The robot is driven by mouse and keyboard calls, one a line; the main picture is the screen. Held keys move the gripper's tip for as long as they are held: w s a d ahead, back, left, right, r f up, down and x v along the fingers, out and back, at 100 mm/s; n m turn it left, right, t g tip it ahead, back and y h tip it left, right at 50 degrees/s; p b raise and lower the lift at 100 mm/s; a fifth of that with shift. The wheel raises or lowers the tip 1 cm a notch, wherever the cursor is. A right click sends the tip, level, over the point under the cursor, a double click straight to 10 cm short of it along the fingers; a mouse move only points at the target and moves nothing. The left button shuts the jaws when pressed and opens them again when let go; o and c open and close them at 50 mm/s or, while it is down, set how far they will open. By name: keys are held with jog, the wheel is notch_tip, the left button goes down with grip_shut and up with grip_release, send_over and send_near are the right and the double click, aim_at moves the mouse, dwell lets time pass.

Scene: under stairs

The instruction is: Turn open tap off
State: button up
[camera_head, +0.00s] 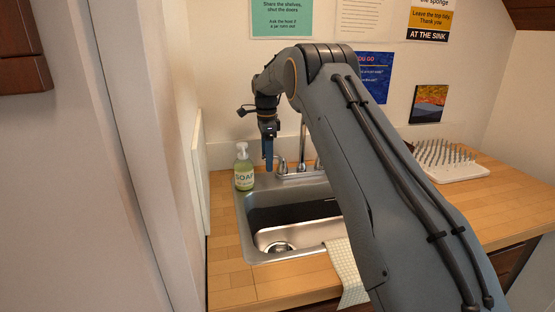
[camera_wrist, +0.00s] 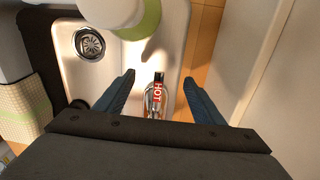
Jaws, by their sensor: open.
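The sink tap (camera_head: 302,150) is chrome and stands at the back rim of the steel sink, partly behind my arm. Its left lever handle (camera_head: 282,166) is just right of my gripper. In the wrist view this handle (camera_wrist: 157,97) carries a red HOT label and a dark tip, and lies between the fingers. My gripper (camera_head: 269,166) points down beside the handle; its two blue fingers show apart and empty in the wrist view (camera_wrist: 159,78). I cannot see clearly whether water runs. The tap's right side is hidden by my arm.
A green soap bottle (camera_head: 243,168) stands on the sink's left rim, close to my gripper. The sink basin (camera_head: 280,238) has a drain (camera_wrist: 89,43). A cloth (camera_head: 346,268) hangs over its front edge. A white drying rack (camera_head: 450,160) stands at right. A wall is close at left.

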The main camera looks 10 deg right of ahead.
jog(key=shift+r+p, duration=0.75)
jog(key=shift+r, duration=2.75)
jog(key=s+f+n, duration=0.3)
jog(key=s+n, duration=0.3)
jog(key=s, duration=0.9)
jog(key=s+d+f+n, duration=0.1)
jog(key=s+f+n, duration=0.2)
jog(key=s, duration=1.2)
jog(key=s+f+n+t, duration=0.1)
jog(key=s+f+n, duration=0.2)
jog(key=s+n, duration=0.6)
jog(key=shift+s+d+f+n, duration=0.1)
jog(key=shift+s+d+n, duration=0.05)
jog(key=shift+s, duration=1.45)
jog(key=shift+s+d+f+n, duration=0.1)
jog(key=shift+s+n, duration=0.05)
jog(key=shift+s, duration=1.4)
jog(key=shift+c, duration=0.3)
